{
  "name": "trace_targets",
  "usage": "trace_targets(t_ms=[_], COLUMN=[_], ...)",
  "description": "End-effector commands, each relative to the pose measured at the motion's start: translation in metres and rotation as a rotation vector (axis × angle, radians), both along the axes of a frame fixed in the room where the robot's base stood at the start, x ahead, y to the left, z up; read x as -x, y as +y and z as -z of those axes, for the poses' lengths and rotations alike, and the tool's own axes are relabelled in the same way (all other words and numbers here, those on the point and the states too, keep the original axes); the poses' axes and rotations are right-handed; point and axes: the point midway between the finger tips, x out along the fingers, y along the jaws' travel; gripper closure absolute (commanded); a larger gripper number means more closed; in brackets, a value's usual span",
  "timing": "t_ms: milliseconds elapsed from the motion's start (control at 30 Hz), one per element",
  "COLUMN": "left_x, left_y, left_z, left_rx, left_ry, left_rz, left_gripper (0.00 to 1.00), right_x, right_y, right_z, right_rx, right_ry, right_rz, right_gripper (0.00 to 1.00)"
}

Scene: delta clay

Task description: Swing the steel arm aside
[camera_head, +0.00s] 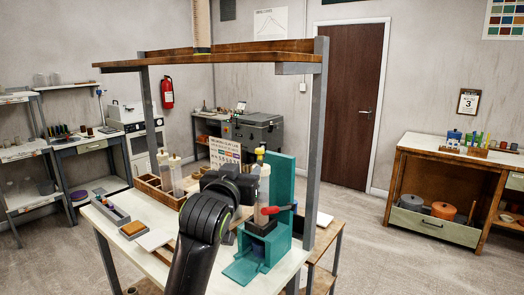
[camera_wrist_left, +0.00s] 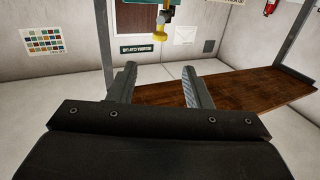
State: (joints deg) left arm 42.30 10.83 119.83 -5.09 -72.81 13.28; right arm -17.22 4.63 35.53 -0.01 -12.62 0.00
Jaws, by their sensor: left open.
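A teal stand (camera_head: 281,190) is on the white bench, with a clear, yellow-topped tube (camera_head: 264,185) upright in front of it. A red handle (camera_head: 277,209) sticks out low on the tube's right side. I cannot clearly make out a steel arm there; my wrist hides part of the area. My left gripper (camera_head: 248,182) is just left of the tube, partly hidden by its own wrist. In the left wrist view, which looks upside down, its two jaws (camera_wrist_left: 160,88) are apart and empty. The yellow top (camera_wrist_left: 160,37) appears beyond and between them. My right gripper is not in view.
A wooden shelf (camera_head: 226,52) on grey posts spans above the bench; its board also shows in the wrist view (camera_wrist_left: 250,98).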

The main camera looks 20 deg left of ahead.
Motion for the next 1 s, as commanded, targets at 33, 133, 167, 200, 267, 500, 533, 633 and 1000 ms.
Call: trace_targets(t_ms=[33, 133, 167, 200, 267, 500, 533, 633, 1000], left_x=[-0.002, -0.008, -0.011, -0.016, -0.024, -0.061, -0.065, -0.080, -0.129], left_y=[0.000, 0.000, 0.000, 0.000, 0.001, 0.002, 0.003, 0.003, 0.005], left_z=[-0.002, -0.003, -0.003, -0.003, -0.004, -0.003, -0.004, -0.004, -0.004], left_rx=[0.000, 0.000, 0.000, 0.000, -0.001, 0.000, 0.000, 0.000, 0.000], left_ry=[-0.003, -0.002, -0.002, -0.001, -0.001, 0.000, 0.000, -0.001, -0.001], left_rz=[0.000, 0.000, 0.000, 0.000, 0.000, 0.000, 0.000, 0.000, 0.001], left_gripper=[0.55, 0.55, 0.55, 0.55, 0.55, 0.55, 0.55, 0.55, 0.55], right_x=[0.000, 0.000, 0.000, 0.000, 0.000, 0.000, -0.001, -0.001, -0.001], right_y=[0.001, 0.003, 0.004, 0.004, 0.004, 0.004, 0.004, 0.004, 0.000], right_z=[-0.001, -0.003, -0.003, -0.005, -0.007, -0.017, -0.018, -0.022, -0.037], right_rx=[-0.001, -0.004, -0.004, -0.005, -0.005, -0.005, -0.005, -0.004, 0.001], right_ry=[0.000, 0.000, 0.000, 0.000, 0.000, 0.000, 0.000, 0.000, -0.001], right_rz=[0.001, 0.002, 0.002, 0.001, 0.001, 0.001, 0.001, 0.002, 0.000], right_gripper=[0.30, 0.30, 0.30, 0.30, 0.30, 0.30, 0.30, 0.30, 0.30])
